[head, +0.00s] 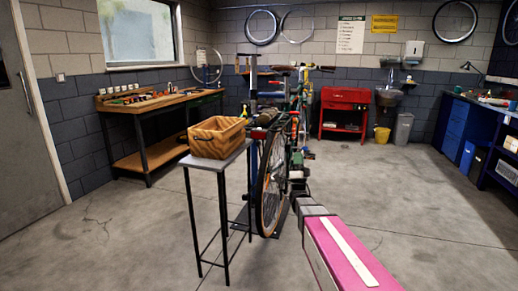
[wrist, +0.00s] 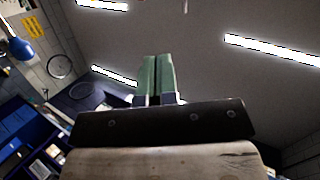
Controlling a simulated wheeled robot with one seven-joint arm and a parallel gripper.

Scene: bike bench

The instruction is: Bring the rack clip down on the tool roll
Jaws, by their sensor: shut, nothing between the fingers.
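My gripper (wrist: 158,72) shows in the wrist view with its two green fingers together, shut and empty, against the ceiling. In the head view my arm reaches from the bottom right toward the bicycle (head: 270,190), and the gripper is too small to make out clearly there. The bicycle stands upright near the middle, its near wheel toward me. Small red and dark items sit above that wheel. I cannot tell the rack clip or the tool roll among them, nor whether they touch. Neither can be picked out in the wrist view.
A wooden crate (head: 218,127) stands on a small tall table (head: 210,163) just left of the bicycle. A workbench (head: 150,103) runs along the left wall. A red cabinet (head: 344,105) stands at the back. The floor right of the bicycle is largely clear.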

